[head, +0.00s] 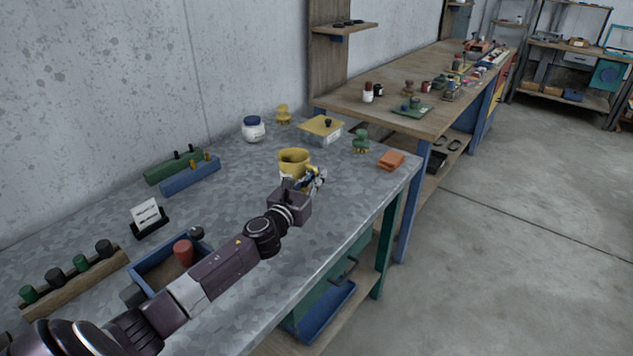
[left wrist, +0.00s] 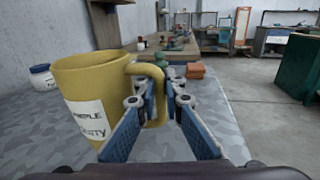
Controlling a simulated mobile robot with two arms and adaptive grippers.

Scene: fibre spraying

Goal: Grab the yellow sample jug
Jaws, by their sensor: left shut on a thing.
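The yellow sample jug (head: 293,160) stands upright on the grey metal table (head: 250,205), toward its right part. In the left wrist view the yellow jug (left wrist: 92,95) fills the left side, with a white label on its front and its handle pointing right. My left gripper (head: 308,180) reaches the jug from the front. In the left wrist view my left gripper (left wrist: 158,105) has its blue fingers on both sides of the handle and is shut on it. My right gripper is not in view.
A white jar with a blue lid (head: 253,129), a yellow box (head: 321,129), green stamp-like piece (head: 360,141) and orange block (head: 391,160) stand around the jug. The table's right front is clear.

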